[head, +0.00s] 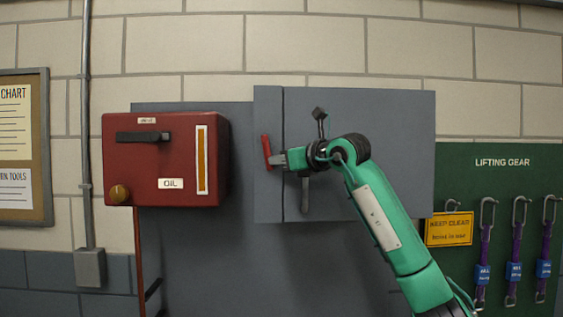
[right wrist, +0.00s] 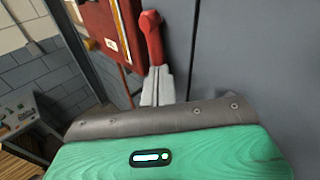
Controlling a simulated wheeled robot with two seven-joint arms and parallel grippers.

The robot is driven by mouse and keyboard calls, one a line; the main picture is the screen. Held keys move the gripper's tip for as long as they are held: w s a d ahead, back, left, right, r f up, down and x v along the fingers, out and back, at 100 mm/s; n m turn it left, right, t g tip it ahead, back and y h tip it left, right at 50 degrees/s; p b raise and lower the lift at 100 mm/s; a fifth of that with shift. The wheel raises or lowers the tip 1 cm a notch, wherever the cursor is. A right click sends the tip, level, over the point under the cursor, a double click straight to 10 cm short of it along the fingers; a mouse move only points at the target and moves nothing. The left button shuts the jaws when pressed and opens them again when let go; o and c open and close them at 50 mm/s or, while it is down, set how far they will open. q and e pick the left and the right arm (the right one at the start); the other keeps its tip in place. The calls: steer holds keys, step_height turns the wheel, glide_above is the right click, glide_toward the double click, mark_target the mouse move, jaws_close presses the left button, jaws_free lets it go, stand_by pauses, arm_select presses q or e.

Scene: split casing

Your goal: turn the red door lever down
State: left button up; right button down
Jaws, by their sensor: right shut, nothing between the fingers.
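The red door lever (head: 266,150) is on the left part of the grey casing door (head: 360,110). It stands close to upright, with a slight tilt. My right gripper (head: 279,160) is at the lower part of the lever, on its right side in the head view. In the right wrist view the red lever (right wrist: 152,40) rises just beyond the fingertips (right wrist: 158,78). The fingers are shut together with nothing between them. I cannot tell whether they touch the lever. My left gripper is in neither view.
A red oil box (head: 150,190) with a dark handle and a brass knob juts out left of the door. A green lifting gear board (head: 500,190) with hanging straps and a yellow sign (head: 449,229) are to the right. A pipe (head: 86,130) runs down the wall at left.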

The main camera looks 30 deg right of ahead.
steer(key=b, duration=0.1)
steer(key=m+t+b, duration=0.1)
steer(key=b, duration=0.1)
steer(key=shift+w+a+f+m+y, duration=0.3)
steer(key=shift+w+a, duration=0.05)
steer(key=shift+a, duration=0.05)
steer(key=shift+s+d+f, duration=0.1)
